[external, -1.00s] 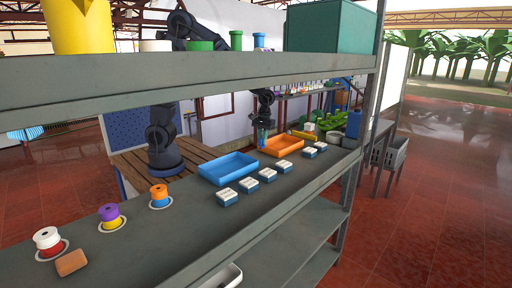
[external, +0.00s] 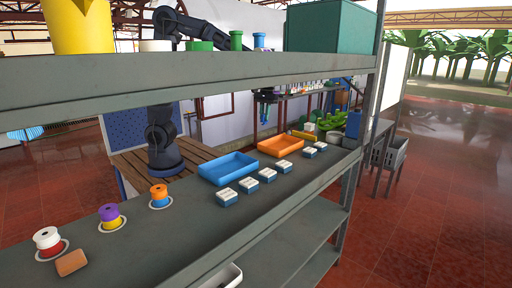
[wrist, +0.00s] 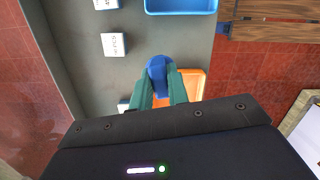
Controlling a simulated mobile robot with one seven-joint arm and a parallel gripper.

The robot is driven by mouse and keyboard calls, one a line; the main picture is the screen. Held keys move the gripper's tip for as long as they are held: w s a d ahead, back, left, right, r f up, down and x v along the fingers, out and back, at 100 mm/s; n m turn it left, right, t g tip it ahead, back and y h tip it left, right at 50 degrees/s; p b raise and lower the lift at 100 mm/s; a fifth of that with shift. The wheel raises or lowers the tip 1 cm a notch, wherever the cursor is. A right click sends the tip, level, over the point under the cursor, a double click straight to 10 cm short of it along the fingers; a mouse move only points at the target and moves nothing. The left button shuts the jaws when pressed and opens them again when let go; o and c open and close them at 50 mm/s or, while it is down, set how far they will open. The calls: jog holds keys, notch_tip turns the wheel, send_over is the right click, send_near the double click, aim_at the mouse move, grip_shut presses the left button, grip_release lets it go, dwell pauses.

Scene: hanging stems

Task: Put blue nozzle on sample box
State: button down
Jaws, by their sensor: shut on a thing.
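My gripper (wrist: 160,92), with green fingers, is shut on the blue nozzle (wrist: 158,66) in the wrist view. The nozzle sticks out past the fingertips and is held in the air, above the orange tray (wrist: 190,84) as the wrist camera sees it. In the external view my gripper (external: 265,115) is small, just under the upper shelf board. Several sample boxes, blue with white labelled tops, stand in a row along the lower shelf; one (external: 227,197) is at the near end. Another box (wrist: 115,44) shows left of the nozzle in the wrist view.
A blue tray (external: 228,168) and the orange tray (external: 281,146) lie behind the row of boxes. Several thread-like spools (external: 109,217) and a brown block (external: 71,262) are at the near left. The upper shelf board (external: 200,80) spans above.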

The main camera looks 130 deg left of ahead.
jog(key=w+a+r+n, duration=0.1)
jog(key=w+a+n, duration=0.15)
jog(key=a, duration=0.65)
jog(key=w+a+r+n, duration=0.1)
jog(key=w+a+n, duration=0.15)
jog(key=a, duration=0.55)
jog(key=n+t+y, duration=0.1)
jog(key=n+y, duration=0.1)
jog(key=n, duration=1.3)
send_over(311, 124)
jog(key=s, duration=0.1)
jog(key=shift+s+f, duration=0.15)
jog(key=shift+f, duration=8.1)
jog(key=shift+f, duration=0.1)
jog(key=c, duration=1.4)
grip_release()
jog(key=shift+o, duration=0.2)
